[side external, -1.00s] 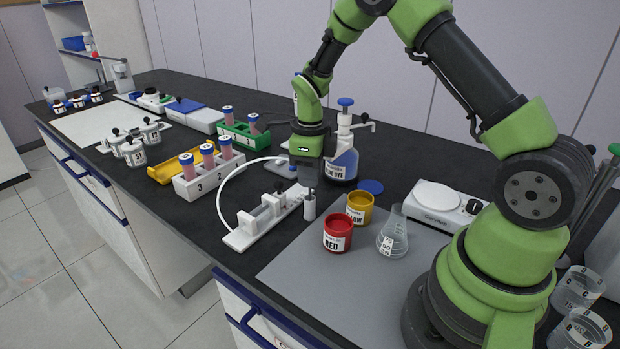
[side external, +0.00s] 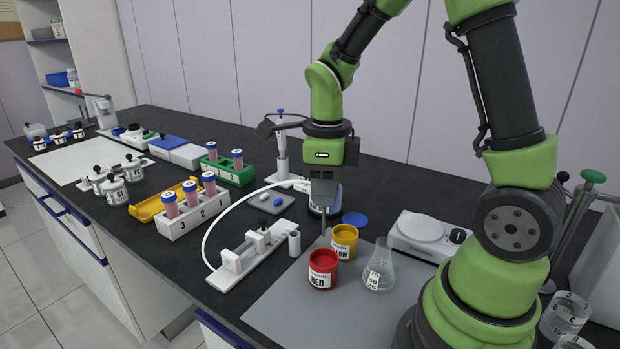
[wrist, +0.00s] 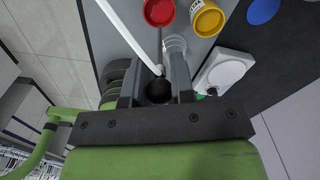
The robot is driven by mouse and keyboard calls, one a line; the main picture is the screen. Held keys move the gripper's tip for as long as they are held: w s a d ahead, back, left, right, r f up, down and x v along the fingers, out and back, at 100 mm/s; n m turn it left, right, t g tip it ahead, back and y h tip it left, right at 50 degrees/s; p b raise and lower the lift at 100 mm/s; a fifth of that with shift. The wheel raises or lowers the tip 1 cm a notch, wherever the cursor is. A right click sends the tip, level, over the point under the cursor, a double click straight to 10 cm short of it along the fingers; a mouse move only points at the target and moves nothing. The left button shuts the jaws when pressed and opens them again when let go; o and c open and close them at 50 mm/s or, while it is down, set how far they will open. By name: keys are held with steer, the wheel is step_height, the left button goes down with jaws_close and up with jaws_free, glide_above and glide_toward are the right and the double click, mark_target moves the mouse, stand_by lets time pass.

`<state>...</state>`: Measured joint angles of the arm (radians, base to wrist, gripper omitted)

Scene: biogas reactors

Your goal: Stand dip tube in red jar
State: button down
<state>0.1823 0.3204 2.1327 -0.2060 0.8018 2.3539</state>
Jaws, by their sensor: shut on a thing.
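My gripper (side external: 323,207) is shut on the dip tube, a thin grey rod (side external: 323,222) hanging about upright below the fingers. The rod's lower end is just above the red jar (side external: 322,270) in the side view; their exact alignment is unclear. The red jar is open and labelled RED. In the wrist view, my gripper (wrist: 160,90) holds the dip tube (wrist: 160,48) by a dark round part, and the rod points toward the red jar (wrist: 159,12). A white hose (side external: 208,228) arcs from the syringe stand (side external: 235,262) to near my gripper.
An open yellow jar (side external: 345,241) stands right behind the red jar, with a glass flask (side external: 379,270) to its right.

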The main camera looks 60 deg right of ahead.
step_height(320, 180, down, 10)
steer(key=shift+r, duration=0.2)
stand_by(0.6)
steer(key=shift+s, duration=0.1)
steer(key=shift+c, duration=2.1)
jaws_free()
steer(key=shift+r, duration=0.1)
steer(key=shift+r, duration=3.45)
